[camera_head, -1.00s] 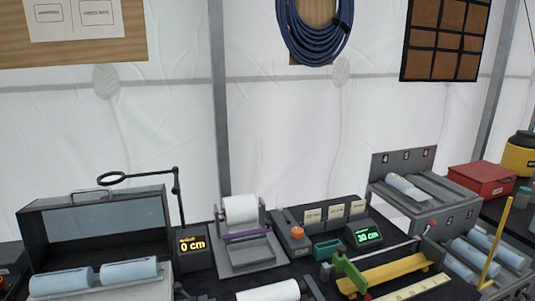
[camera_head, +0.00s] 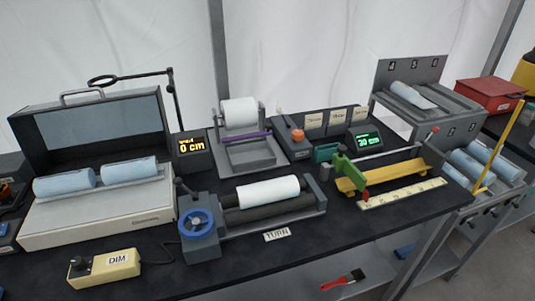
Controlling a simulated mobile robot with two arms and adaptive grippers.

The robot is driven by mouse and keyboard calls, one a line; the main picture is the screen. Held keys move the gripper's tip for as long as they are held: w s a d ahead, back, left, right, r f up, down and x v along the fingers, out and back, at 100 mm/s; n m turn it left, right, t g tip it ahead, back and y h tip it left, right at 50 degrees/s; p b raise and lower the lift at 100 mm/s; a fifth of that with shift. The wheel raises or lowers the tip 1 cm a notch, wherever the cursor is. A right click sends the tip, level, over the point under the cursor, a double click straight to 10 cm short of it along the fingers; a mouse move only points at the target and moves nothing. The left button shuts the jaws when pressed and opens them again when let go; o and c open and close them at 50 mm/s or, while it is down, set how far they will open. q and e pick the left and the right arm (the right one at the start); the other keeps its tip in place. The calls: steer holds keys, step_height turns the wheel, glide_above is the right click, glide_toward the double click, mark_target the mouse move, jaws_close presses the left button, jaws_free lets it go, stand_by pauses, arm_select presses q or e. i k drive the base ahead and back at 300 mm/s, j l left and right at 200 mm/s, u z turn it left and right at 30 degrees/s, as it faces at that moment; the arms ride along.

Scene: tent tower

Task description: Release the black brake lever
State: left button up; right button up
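A roller device with a blue handwheel (camera_head: 196,222) and a white roll (camera_head: 268,191) stands in the middle of the table. A short dark lever (camera_head: 181,187) with a dark knob sticks up at its left end, behind the handwheel. It may be the black brake lever, but I cannot tell for sure, nor its set position. A label reading "TURN" (camera_head: 277,235) lies in front of the roller. Neither of my grippers shows in this view.
A light case (camera_head: 98,225) with blue rolls stands at left, a yellow "DIM" box (camera_head: 104,268) at front left. A display (camera_head: 191,145) reads 0 cm. A green-and-yellow device (camera_head: 385,177) is at right. The black table's front strip (camera_head: 330,237) is mostly clear.

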mark_target(177, 182)
steer(key=k+j+u, duration=0.15)
steer(key=k+j, duration=0.15)
steer(key=k+j+u, duration=0.1)
steer(key=k+j, duration=0.2)
steer(key=k+j+u, duration=0.15)
steer(key=j, duration=0.35)
steer(key=k+j+u, duration=0.15)
steer(key=k+j, duration=0.2)
